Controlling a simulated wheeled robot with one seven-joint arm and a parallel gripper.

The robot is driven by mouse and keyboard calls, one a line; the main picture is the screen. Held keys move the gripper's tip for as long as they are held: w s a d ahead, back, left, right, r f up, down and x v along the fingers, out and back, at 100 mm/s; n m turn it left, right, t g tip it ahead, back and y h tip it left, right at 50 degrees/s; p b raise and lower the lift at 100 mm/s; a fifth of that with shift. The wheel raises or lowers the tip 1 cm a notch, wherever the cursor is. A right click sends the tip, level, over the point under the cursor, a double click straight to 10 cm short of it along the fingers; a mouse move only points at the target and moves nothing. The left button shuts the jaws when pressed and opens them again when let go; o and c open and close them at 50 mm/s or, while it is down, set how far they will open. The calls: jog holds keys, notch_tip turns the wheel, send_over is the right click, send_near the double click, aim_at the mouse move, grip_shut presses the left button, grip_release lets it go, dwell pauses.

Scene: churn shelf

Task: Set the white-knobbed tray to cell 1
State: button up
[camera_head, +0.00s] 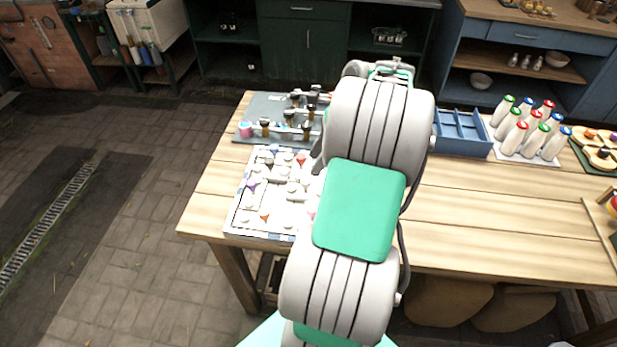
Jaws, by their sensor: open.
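I cannot single out the white-knobbed tray with certainty. A pale board (233,222) at the table's left end carries several white knob-like pieces and small red, orange and purple marks. No cell numbers are readable. My gripper (318,156) is mostly hidden behind my arm; only a dark part shows beside the board's right edge. Its fingertips and anything between them are hidden. My arm also covers part of the board's right side.
A grey-green panel (262,104) with dark fittings lies behind the board. A blue divided crate (462,151), white bottles (517,133) with coloured caps and a wooden knobbed piece (601,158) stand to the right. The table's (480,215) front right-centre is clear.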

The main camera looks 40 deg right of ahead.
aim_at(306, 180)
jog(key=shift+m, duration=0.3)
jog(key=x, duration=0.7)
jog(key=shift+s+d+f+b, duration=0.1)
jog(key=shift+f+b, duration=0.2)
jog(key=shift+f, duration=0.1)
jog(key=shift+c, duration=0.3)
grip_shut()
dwell(0.3)
